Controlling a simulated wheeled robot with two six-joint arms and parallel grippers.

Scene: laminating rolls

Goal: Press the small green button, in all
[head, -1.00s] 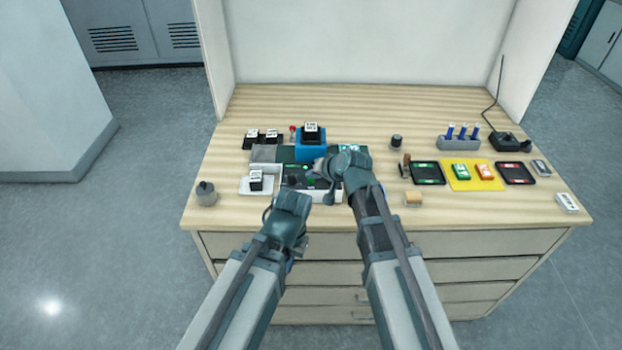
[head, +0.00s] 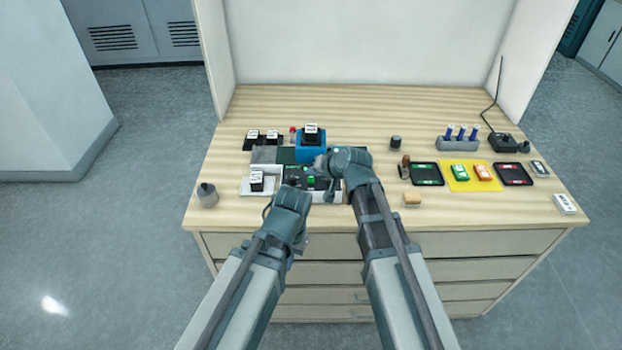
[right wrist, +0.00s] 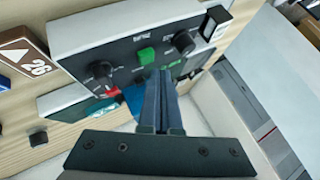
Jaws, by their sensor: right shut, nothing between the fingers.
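The small green button (head: 311,181) sits on the black front panel of the laminator (head: 333,197), between two black knobs. In the right wrist view the button (right wrist: 146,56) is a raised green block, with a dial pointing to a red mark at its left and another knob at its right. My right gripper (head: 321,164) is shut and empty above the panel. In the right wrist view its closed fingertips (right wrist: 161,72) are close beside the button; contact cannot be made out. My left gripper (head: 288,193) is at the machine's front left; its fingers are hard to see.
A blue block-like holder (head: 311,148) stands behind the panel. A white tray (head: 245,188) with a labelled block lies at the left. Black trays (head: 427,174) and a yellow mat (head: 457,184) lie at the right. Bare table shows at the back.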

